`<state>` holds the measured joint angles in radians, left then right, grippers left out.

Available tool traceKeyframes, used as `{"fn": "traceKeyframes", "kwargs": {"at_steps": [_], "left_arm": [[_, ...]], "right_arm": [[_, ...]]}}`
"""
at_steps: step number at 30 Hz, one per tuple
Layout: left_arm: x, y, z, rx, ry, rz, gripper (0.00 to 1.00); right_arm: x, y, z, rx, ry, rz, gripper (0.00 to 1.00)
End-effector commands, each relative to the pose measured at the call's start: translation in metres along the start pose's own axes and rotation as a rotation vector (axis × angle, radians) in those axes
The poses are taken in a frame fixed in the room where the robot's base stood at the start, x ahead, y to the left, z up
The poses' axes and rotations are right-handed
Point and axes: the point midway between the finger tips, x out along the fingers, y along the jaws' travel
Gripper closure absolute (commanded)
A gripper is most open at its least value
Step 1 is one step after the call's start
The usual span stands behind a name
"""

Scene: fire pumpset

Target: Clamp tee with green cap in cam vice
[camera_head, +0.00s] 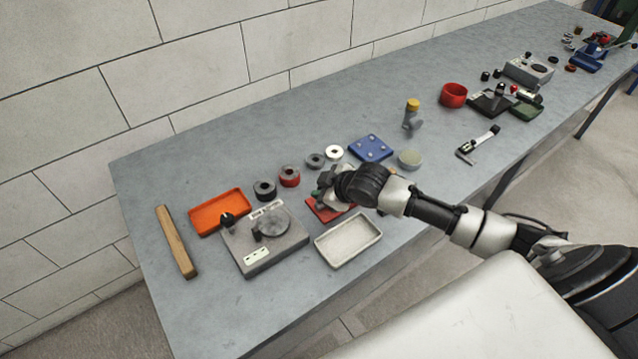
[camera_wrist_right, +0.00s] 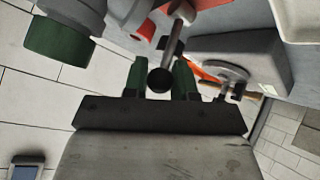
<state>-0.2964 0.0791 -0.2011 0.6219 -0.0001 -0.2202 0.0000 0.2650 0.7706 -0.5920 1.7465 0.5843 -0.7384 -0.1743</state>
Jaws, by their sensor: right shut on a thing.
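The cam vice has a red base (camera_head: 322,213) at the front middle of the bench, partly hidden by my right gripper (camera_head: 326,190). In the right wrist view, my right gripper (camera_wrist_right: 160,78) has its green fingers on either side of the black knob (camera_wrist_right: 160,82) of the vice's metal lever rod (camera_wrist_right: 174,40), shut on it. A grey tee with a green cap (camera_wrist_right: 58,41) shows at the upper left of that view, beside the lever. I cannot tell how tightly the vice jaws bear on the tee. My left gripper is out of view.
A grey plate fixture with a disc (camera_head: 265,240), an orange tray (camera_head: 218,212) and a wooden bar (camera_head: 176,242) lie left of the vice. A pale tray (camera_head: 348,240) stands in front. A blue plate (camera_head: 370,148) and a yellow-capped fitting (camera_head: 412,106) are behind and right.

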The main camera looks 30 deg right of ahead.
Motion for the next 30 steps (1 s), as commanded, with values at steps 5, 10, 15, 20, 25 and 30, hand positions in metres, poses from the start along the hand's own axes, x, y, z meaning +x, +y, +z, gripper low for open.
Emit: {"fn": "traceKeyframes", "kwargs": {"at_steps": [5, 10, 15, 20, 25, 30], "left_arm": [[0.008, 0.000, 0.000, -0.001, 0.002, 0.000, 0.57], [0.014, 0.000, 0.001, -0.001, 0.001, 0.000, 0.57], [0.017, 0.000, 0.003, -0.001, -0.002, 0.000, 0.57], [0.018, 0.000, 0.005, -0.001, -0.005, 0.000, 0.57], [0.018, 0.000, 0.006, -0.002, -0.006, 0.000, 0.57], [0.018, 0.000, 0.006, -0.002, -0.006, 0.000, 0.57]], "right_arm": [[-0.004, -0.007, 0.008, -0.020, 0.107, 0.072, 1.00], [-0.007, -0.010, 0.012, -0.033, 0.180, 0.121, 1.00], [-0.010, -0.011, 0.014, -0.042, 0.224, 0.152, 1.00], [-0.011, -0.012, 0.014, -0.046, 0.242, 0.165, 1.00], [-0.011, -0.011, 0.014, -0.047, 0.248, 0.169, 1.00], [-0.011, -0.011, 0.014, -0.046, 0.247, 0.169, 1.00]]}}
